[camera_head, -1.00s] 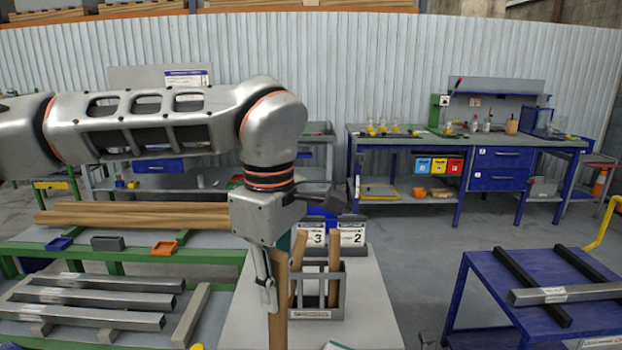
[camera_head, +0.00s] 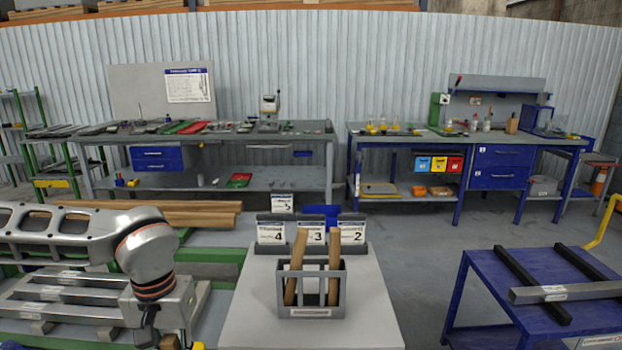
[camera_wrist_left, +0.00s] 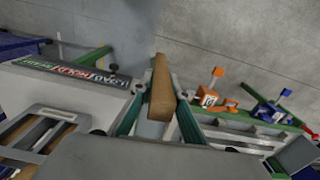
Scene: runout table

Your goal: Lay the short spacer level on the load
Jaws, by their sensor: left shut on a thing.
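My left gripper (camera_head: 160,334) is low at the left in the head view. It is shut on a wooden spacer (camera_wrist_left: 161,92), which stands between the two fingers in the left wrist view. In the head view only a small wooden part of it (camera_head: 170,342) shows at the bottom edge; the arm hides the rest. The load of grey steel bars (camera_head: 65,311) lies on the left table, partly behind my arm. The spacer appears above or beside the bars; contact cannot be told. My right gripper is not in view.
A grey holder (camera_head: 311,311) with two wooden pieces (camera_head: 333,267) stands on the pale central table (camera_head: 255,320). Long timbers (camera_head: 200,216) lie behind the bars. A blue table (camera_head: 490,290) with dark bearers and a steel bar stands at right. Open floor lies between.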

